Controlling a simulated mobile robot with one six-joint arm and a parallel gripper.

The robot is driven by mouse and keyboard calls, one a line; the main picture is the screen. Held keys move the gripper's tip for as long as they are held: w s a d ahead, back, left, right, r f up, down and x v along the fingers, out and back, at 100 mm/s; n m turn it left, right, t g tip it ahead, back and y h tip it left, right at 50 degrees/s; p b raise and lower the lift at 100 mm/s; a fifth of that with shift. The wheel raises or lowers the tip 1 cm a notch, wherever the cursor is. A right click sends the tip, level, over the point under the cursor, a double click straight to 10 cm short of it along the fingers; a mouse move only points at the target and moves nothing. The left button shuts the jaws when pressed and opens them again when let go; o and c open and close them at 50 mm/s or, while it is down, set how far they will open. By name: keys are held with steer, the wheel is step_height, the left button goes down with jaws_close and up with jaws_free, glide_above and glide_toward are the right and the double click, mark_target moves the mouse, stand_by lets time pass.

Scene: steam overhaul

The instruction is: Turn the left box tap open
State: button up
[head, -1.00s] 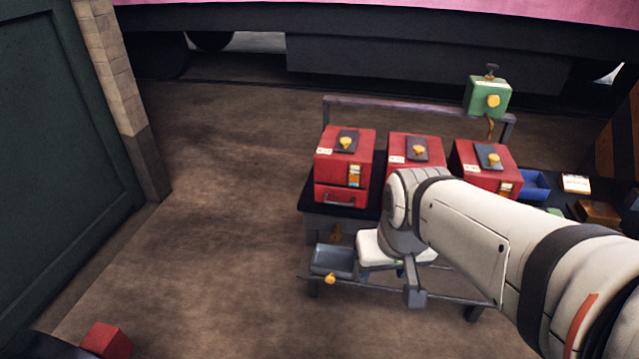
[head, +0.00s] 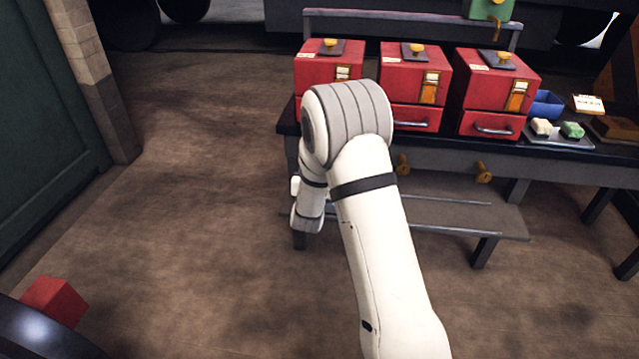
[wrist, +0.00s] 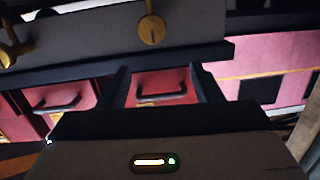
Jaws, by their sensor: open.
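The left red box (head: 318,68) stands on the bench at the left of a row of three. Its tap is hidden behind my arm in the head view. In the wrist view, which looks upside down, a brass tap (wrist: 151,28) with a rounded end sits on the grey bench front, near the left box's red drawer (wrist: 165,88). My gripper (wrist: 162,82) is open and empty, its dark fingers apart below the tap in that picture, not around it. My gripper is hidden by my arm in the head view.
The middle box's tap (head: 403,163) and right box's tap (head: 484,172) stick out of the bench front. A low shelf (head: 465,215) lies beneath. A blue bin (head: 545,104) stands to the right. Open floor lies left; a red block (head: 55,300) is at lower left.

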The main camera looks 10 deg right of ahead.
steer(key=w+d+f+t+h+b, duration=0.1)
steer(key=w+d+f+b, duration=0.1)
steer(key=w, duration=0.5)
steer(key=shift+w+d+f+b, duration=0.35)
steer(key=shift+f+b, duration=0.25)
steer(key=shift+f, duration=0.35)
steer(key=shift+c, duration=0.5)
